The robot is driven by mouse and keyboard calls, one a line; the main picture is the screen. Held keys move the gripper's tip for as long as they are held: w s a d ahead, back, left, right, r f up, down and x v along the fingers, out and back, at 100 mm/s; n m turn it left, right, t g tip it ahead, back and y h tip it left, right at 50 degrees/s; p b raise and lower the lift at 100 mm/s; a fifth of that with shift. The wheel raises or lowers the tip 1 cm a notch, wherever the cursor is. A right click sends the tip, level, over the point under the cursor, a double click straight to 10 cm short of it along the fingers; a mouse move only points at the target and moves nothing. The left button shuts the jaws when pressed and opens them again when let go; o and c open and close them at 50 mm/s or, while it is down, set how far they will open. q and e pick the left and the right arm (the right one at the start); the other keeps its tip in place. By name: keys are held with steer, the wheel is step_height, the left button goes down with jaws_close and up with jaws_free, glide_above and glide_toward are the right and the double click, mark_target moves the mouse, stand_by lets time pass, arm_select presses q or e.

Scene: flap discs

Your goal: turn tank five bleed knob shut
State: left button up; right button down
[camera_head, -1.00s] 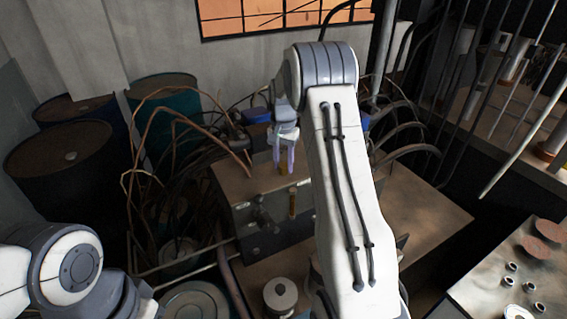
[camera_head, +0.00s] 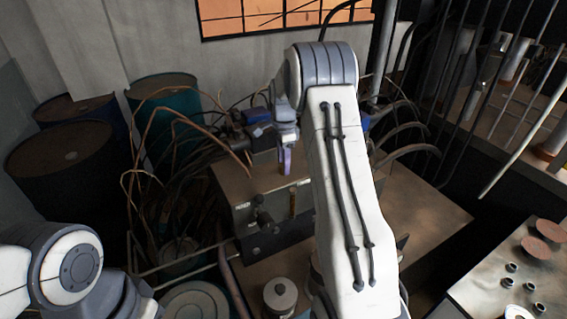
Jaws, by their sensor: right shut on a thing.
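My right gripper (camera_head: 286,163) reaches down over the metal box (camera_head: 238,190) at the centre of the head view. Its pale fingers are seen nearly edge-on, one mostly behind the other. It is shut on a small knob at the box's top, which the fingers hide. No "five" marking can be read, so I cannot tell which tank the knob serves. A brass upright piece (camera_head: 292,203) and dark fittings (camera_head: 262,217) are on the box's front, beside small unreadable labels. My left arm shows at lower left, its gripper out of view.
Brown and dark hoses (camera_head: 165,130) tangle left of the box, in front of several drums (camera_head: 75,150).

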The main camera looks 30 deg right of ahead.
steer(key=shift+r+m, duration=0.1)
steer(key=shift+m, duration=0.2)
steer(key=c, duration=0.5)
jaws_free()
steer(key=shift+r, duration=0.3)
step_height(320, 180, up, 10)
steer(key=b, duration=0.2)
steer(key=shift+b, duration=0.4)
